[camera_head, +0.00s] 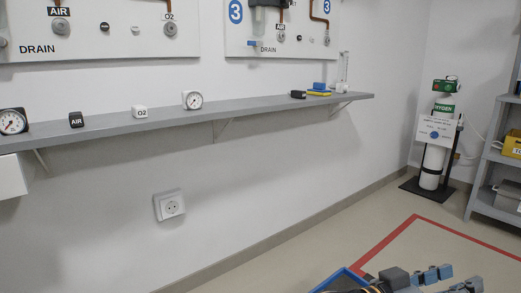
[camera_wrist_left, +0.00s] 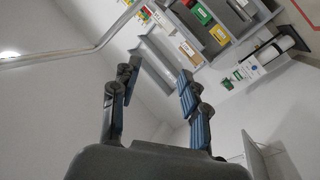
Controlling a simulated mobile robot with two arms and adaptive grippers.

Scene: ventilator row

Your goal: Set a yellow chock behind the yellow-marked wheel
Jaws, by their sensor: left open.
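I see no chock and no yellow-marked wheel that I can make out in either view. My left gripper (camera_head: 452,280) is at the bottom right of the head view, low over the floor, with its blue-padded fingers apart and empty. In the left wrist view the left gripper (camera_wrist_left: 160,70) points across the room, its fingers spread with nothing between them. My right gripper is not in view.
A grey wall shelf (camera_head: 230,106) carries gauges, small labelled blocks and a blue-and-yellow item (camera_head: 319,90). An oxygen cylinder (camera_head: 434,160) stands in the corner. A rack at right holds a yellow bin (camera_head: 513,145). Red tape (camera_head: 390,241) marks the open floor.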

